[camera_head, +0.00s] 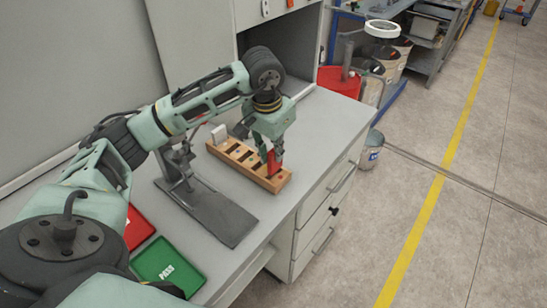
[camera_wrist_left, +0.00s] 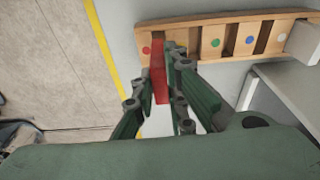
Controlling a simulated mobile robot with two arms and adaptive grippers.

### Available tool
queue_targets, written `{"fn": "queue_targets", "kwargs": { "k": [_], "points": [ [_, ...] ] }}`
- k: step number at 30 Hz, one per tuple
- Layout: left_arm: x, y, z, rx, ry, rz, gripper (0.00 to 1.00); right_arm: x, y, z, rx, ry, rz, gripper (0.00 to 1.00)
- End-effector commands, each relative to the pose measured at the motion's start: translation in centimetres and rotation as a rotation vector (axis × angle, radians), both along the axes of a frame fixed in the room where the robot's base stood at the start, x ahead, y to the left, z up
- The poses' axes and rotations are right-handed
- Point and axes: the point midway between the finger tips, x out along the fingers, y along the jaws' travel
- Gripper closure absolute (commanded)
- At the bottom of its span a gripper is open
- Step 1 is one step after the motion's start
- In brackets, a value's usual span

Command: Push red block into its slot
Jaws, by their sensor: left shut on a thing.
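The red block (camera_head: 274,164) is between the fingers of my left gripper (camera_head: 270,156), which is shut on it. The block is at the right end of the wooden slotted rack (camera_head: 234,160). In the left wrist view the red block (camera_wrist_left: 159,78) lies between the green fingers of the gripper (camera_wrist_left: 160,102), its far end at the rack (camera_wrist_left: 208,30) between the red dot and the green dot. How deep it sits in the slot I cannot tell. My right gripper is not in view.
A white block (camera_head: 218,134) stands at the rack's far-left end. A grey metal stand with a flat base (camera_head: 222,216) lies beside the rack. A red tray (camera_head: 138,228) and a green PASS tray (camera_head: 168,265) are at the near left. The bench edge is right of the rack.

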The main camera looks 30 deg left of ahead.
Motion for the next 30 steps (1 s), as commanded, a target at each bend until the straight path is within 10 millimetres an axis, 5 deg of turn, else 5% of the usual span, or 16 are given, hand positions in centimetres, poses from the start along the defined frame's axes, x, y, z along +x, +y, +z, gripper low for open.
{"fn": "queue_targets", "kwargs": {
  "k": [9, 23, 24, 30],
  "points": [
    [-0.2, 0.2, -3.5, -0.002, 0.003, 0.0, 1.0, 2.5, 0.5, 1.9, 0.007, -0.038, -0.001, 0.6],
    [-0.1, 0.3, -4.7, 0.001, -0.001, 0.0, 1.0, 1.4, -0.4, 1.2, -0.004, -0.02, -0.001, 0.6],
    [-0.1, 0.3, -4.5, 0.0, 0.0, 0.0, 0.86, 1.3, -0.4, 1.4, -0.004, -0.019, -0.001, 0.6],
    [-0.1, 0.2, -4.5, 0.0, 0.0, 0.0, 0.69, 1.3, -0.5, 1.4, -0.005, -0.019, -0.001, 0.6]
  ]
}}
